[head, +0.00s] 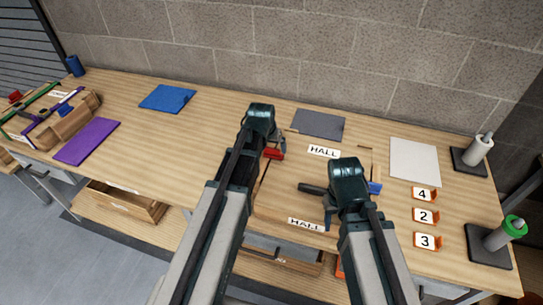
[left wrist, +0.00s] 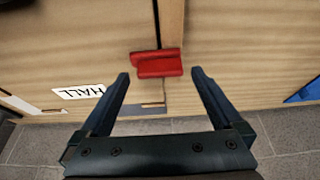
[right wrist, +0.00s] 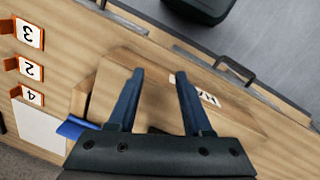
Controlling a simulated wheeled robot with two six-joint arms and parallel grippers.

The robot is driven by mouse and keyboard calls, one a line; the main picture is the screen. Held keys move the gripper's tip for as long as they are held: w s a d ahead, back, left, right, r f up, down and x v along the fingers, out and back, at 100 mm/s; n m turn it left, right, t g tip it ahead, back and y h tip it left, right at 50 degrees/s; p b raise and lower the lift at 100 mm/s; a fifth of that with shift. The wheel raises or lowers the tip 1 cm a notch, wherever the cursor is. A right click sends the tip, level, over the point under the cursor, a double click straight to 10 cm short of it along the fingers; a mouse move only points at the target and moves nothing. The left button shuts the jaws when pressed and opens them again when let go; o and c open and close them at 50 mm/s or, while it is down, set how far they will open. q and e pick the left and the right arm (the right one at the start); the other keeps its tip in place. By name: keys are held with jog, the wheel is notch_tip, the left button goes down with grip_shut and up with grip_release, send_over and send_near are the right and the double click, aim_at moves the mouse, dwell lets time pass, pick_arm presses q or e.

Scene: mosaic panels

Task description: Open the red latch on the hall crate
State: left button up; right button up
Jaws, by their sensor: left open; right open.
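The hall crate (head: 283,197) is a pale wooden box with HALL labels, standing on the bench between my arms. Its red latch (head: 274,153) sits on the crate's left side in the head view. In the left wrist view the red latch (left wrist: 156,66) lies just past the fingertips, centred between them. My left gripper (left wrist: 160,78) is open and empty; I see no contact with the latch. My right gripper (right wrist: 158,76) is open and empty over the crate's right part. A blue latch (head: 376,188) shows at the crate's right side. My arms hide parts of the crate.
Number tags (head: 424,216) and two upright spools (head: 478,150) stand at the right. A grey mat (head: 318,123), white mat (head: 415,162), blue mat (head: 167,98) and purple mat (head: 87,142) lie on the bench. Another crate (head: 75,122) is far left. Bench between is clear.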

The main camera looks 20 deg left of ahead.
pick_arm(q)
jog(key=shift+b+x, duration=0.45)
jog(key=shift+x, duration=0.6)
pick_arm(e)
jog(key=shift+f, duration=0.85)
pick_arm(q)
jog(key=shift+r, duration=0.1)
jog(key=c, duration=1.2)
jog(key=shift+c, duration=0.2)
